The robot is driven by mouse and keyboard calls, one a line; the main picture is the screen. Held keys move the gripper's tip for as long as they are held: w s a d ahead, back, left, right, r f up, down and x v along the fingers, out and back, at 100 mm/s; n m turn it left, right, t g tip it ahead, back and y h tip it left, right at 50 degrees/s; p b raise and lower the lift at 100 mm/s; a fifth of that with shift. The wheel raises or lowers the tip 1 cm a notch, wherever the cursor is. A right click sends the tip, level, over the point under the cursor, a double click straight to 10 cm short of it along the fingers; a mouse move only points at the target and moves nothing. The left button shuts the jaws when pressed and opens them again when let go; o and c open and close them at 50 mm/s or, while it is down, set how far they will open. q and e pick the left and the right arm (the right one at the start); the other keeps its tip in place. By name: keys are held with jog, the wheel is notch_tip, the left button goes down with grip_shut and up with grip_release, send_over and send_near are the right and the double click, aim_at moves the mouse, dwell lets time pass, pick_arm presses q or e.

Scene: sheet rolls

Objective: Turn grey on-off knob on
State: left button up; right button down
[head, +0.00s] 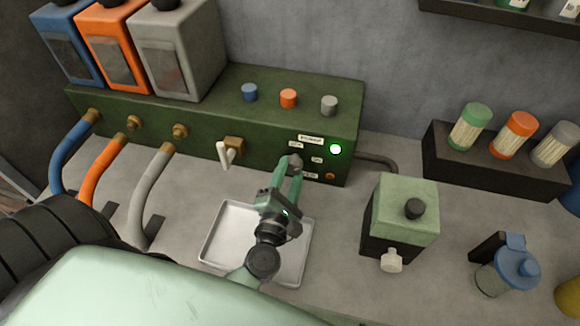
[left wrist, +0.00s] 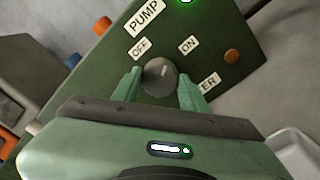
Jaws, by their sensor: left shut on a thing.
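The grey on-off knob (left wrist: 160,77) is on the front of the green pump panel (left wrist: 100,75). Its pale mark points between the OFF label (left wrist: 139,48) and the ON label (left wrist: 188,45) in the left wrist view. My left gripper (left wrist: 160,82) is shut on the knob, one finger on each side. In the head view my left gripper (head: 291,166) reaches the panel's right part and partly hides the knob. A green light (head: 336,149) glows on the panel. My right gripper is not in view.
A metal tray (head: 218,232) lies under my left arm. A white-handled valve (head: 228,154) projects left of the gripper. A green-and-black box (head: 400,215) stands to the right. Blue, orange and grey knobs (head: 288,98) sit on the panel's top.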

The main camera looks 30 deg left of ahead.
pick_arm(q)
jog(key=m+p, duration=0.3)
jog(key=m, duration=0.2)
jog(key=shift+a+r+m+p, duration=0.1)
jog(key=shift+m+p, duration=0.2)
jog(key=shift+m, duration=0.4)
jog(key=o, duration=1.2)
jog(key=shift+o, duration=0.9)
jog(key=shift+w, duration=0.1)
